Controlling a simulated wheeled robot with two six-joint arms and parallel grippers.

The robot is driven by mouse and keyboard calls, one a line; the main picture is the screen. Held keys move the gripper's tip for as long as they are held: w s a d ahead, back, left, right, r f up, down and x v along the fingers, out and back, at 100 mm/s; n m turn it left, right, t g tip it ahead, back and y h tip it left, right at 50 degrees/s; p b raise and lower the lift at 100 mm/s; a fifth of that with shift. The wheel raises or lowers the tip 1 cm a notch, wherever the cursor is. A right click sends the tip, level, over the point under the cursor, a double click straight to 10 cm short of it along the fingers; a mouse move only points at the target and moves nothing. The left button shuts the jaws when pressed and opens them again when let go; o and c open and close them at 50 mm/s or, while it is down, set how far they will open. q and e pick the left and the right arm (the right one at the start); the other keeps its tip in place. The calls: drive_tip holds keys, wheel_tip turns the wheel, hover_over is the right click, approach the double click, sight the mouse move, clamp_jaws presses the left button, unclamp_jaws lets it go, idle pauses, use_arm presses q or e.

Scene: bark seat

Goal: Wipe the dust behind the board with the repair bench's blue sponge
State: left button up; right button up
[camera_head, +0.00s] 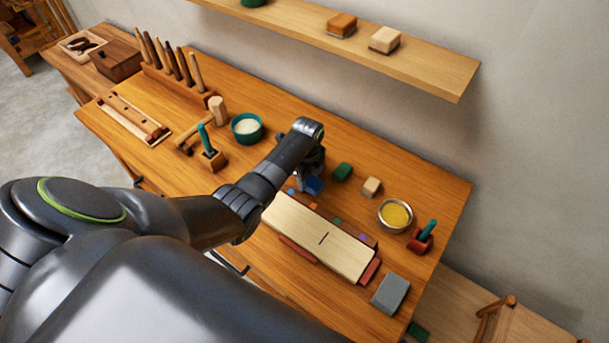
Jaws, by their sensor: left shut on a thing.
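My left gripper (307,179) reaches down over the workbench at the far edge of the pale board. It is shut on the blue sponge (314,186), which is partly hidden behind the gripper. The board (318,239) lies on the bench with a short dark mark on it. Along its far edge are several small coloured bits, among them a green one (337,222) and a purple one (362,237). I cannot make out dust there. Whether the sponge touches the bench is unclear. My right gripper is not in view.
Right of the sponge stand a green block (342,172), a tan block (372,187) and a bowl of yellow stuff (395,214). A grey block (390,293) lies near the right edge. A teal bowl (247,128) and tool rack (175,77) stand left. A shelf (420,72) overhangs behind.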

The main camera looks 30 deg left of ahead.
sight(317, 184)
use_arm(q)
drive_tip(key=shift+s+d+f+p, duration=0.1)
drive_tip(key=shift+s+d+p, duration=0.15)
drive_tip(key=shift+d, duration=0.7)
drive_tip(key=shift+s+d+p, duration=0.1)
drive_tip(key=shift+d+p, duration=0.15)
drive_tip(key=shift+d, duration=0.65)
drive_tip(key=shift+w+a, duration=0.15)
drive_tip(key=shift+a, duration=0.95)
drive_tip(key=shift+w+a, duration=0.2)
drive_tip(key=shift+a, duration=1.25)
wheel_tip(317, 184, up, 3)
drive_tip(key=p, duration=0.2)
drive_tip(key=shift+w+p, duration=0.1)
drive_tip(key=shift+p, duration=0.2)
drive_tip(key=shift+r, duration=1.65)
